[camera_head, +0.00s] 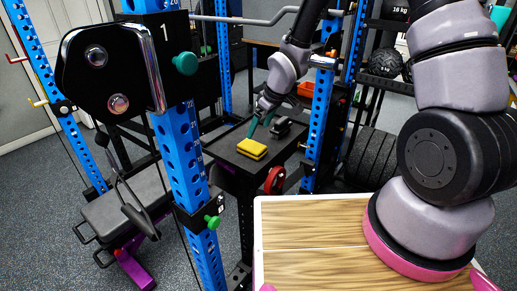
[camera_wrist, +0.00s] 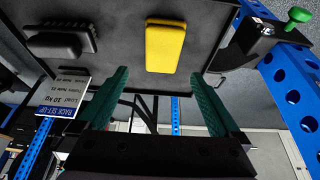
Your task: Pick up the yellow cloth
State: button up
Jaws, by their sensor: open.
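The yellow cloth (camera_head: 252,149) is a folded block on a black flat-topped stand (camera_head: 226,151) inside the blue rack. In the wrist view the cloth (camera_wrist: 165,46) lies beyond the fingertips, centred between them and clear of both. My gripper (camera_head: 261,124) has green fingers and hangs just behind the cloth, close over the stand. In the wrist view my gripper (camera_wrist: 160,88) is open, with nothing between its fingers.
A black brush-like object (camera_wrist: 60,38) lies on the stand left of the cloth in the wrist view. Blue rack uprights (camera_head: 185,150) stand close by on both sides. A bench (camera_head: 125,205) is at left, and a wood-topped surface (camera_head: 315,235) is in front.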

aim_at(252, 145)
jog(key=x, duration=0.3)
jog(key=shift+f, duration=0.15)
jog(key=shift+x, duration=2.65)
jog(key=shift+s+a+f, duration=0.15)
jog(key=shift+s+f, duration=0.1)
jog(key=c, duration=1.3)
notch_tip(252, 145, up, 11)
jog(key=shift+f, duration=0.2)
jog(key=o, duration=0.9)
jog(key=shift+c, duration=0.2)
jog(key=c, duration=0.6)
